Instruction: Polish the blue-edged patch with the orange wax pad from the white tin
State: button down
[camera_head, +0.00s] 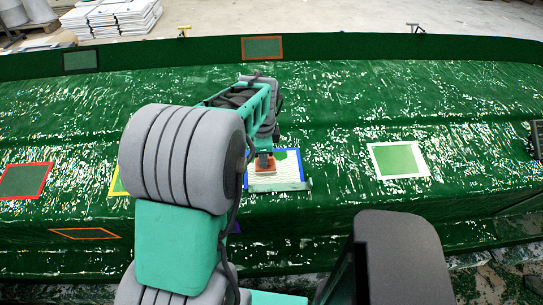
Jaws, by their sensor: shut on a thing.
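The blue-edged patch (278,184) lies on the green mould surface near the middle of the picture. My gripper (264,157) is over this patch, shut on the orange wax pad (262,168). The pad appears to be down on or very close to the patch; exact contact cannot be told. My arm hides part of the patch's left side. The white tin is not seen in this view.
A white-edged patch (399,160) lies to the right, a red-edged patch (25,181) to the left. A yellow-edged patch (119,182) is mostly behind my arm. Orange-edged (262,48) and black-edged (81,61) patches are on the far wall. The glossy green mould (350,100) is otherwise open.

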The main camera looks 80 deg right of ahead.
jog(key=shift+w+a, duration=0.25)
jog(key=shift+w, duration=0.7)
jog(key=shift+w+a, duration=0.2)
jog(key=shift+w, duration=0.7)
jog(key=shift+w+a, duration=0.25)
jog(key=shift+w, duration=0.7)
jog(key=shift+w+d+r+p, duration=0.15)
jog(key=shift+d+p, duration=0.1)
jog(key=shift+d, duration=0.45)
jog(key=shift+w+d+r+p, duration=0.1)
jog(key=shift+w+d+p, duration=0.1)
jog(key=shift+d, duration=0.45)
jog(key=shift+s+f, duration=0.15)
jog(key=shift+s+d, duration=0.25)
jog(key=shift+s, duration=0.9)
jog(key=shift+s+d, duration=0.2)
jog(key=shift+s, duration=0.95)
jog(key=shift+s+d+p, duration=0.3)
jog(key=shift+s+d, duration=0.15)
jog(key=shift+s, duration=1.4)
jog(key=shift+s+d+p, duration=0.25)
jog(key=shift+s+d, duration=0.15)
jog(key=shift+s, duration=1.45)
jog(key=shift+s+d+p, duration=0.3)
jog(key=shift+s+d, duration=0.15)
jog(key=shift+s, duration=1.4)
notch_tip(320, 180, up, 7)
jog(key=a+p, duration=0.1)
jog(key=p, duration=0.3)
jog(key=shift+p, duration=0.4)
